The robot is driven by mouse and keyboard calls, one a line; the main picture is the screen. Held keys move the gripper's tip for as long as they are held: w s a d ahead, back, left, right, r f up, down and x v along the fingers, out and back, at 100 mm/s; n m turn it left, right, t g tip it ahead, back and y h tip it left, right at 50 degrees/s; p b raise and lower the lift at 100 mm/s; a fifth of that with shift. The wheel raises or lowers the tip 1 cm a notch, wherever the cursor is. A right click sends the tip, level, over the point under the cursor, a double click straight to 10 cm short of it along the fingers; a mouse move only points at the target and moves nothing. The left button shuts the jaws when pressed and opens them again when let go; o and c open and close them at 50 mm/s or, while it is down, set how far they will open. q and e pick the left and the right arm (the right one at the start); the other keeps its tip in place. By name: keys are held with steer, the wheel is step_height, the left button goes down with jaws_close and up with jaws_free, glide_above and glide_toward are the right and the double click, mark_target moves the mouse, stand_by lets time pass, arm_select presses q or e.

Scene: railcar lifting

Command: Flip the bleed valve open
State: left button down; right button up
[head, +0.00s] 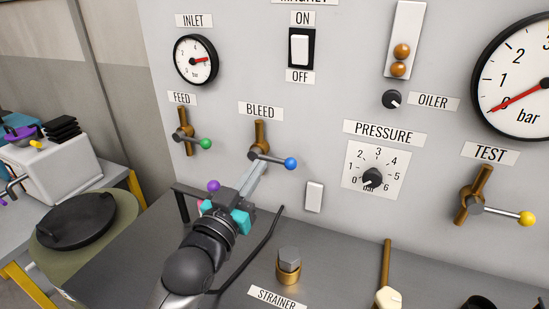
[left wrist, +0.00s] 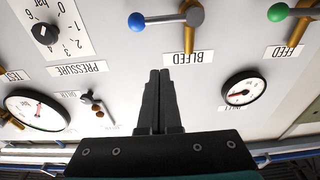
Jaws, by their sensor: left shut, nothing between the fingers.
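The bleed valve (head: 259,138) is a brass body on the grey panel, under its BLEED label (head: 260,111). Its metal lever points right and slightly down, across the upright brass body, ending in a blue knob (head: 291,163). In the left wrist view, which is upside down, the blue knob (left wrist: 137,21) and valve hub (left wrist: 193,14) show at the top. My left gripper (head: 262,164) is shut and empty, its fingertips just below the lever near the hub; I cannot tell whether they touch. The fingers also show in the left wrist view (left wrist: 160,73). My right gripper is not in view.
The feed valve with its green knob (head: 205,143) is to the left. A white switch plate (head: 314,197) and the pressure dial (head: 372,178) are to the right. The test valve's yellow knob (head: 526,218) is farther right. A strainer (head: 289,264) stands on the bench below.

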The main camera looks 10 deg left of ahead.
arm_select(q)
steer(key=r, duration=0.1)
glide_above(272, 159)
steer(key=s, duration=0.1)
steer(key=f, duration=0.2)
steer(key=s+d+f, duration=0.1)
steer(key=shift+f+b, duration=0.3)
steer(key=shift+f, duration=0.05)
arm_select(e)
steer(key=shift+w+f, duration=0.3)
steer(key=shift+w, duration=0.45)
